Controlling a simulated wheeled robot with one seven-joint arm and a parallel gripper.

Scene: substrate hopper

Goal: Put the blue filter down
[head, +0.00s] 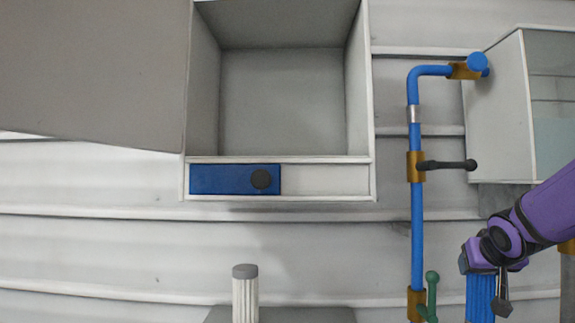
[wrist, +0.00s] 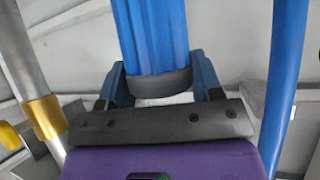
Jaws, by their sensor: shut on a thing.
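The blue filter (head: 480,299) is a ribbed blue cylinder at the lower right of the head view, hanging below my gripper (head: 489,268). Its lower part is cut off by the picture edge. In the wrist view the blue filter (wrist: 150,36) runs away from my gripper (wrist: 162,82), with a dark grey cap at its near end. The two blue fingers are shut on this capped end, one on each side. Whether the filter touches anything at its far end cannot be seen.
A ribbed white cylinder with a grey cap (head: 245,294) stands by a grey surface (head: 285,315). A blue pipe (head: 417,235) with black and green handles runs close left of my gripper. An open, empty cabinet (head: 280,100) has a blue sliding panel (head: 220,179). Another cabinet (head: 497,110) is at right.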

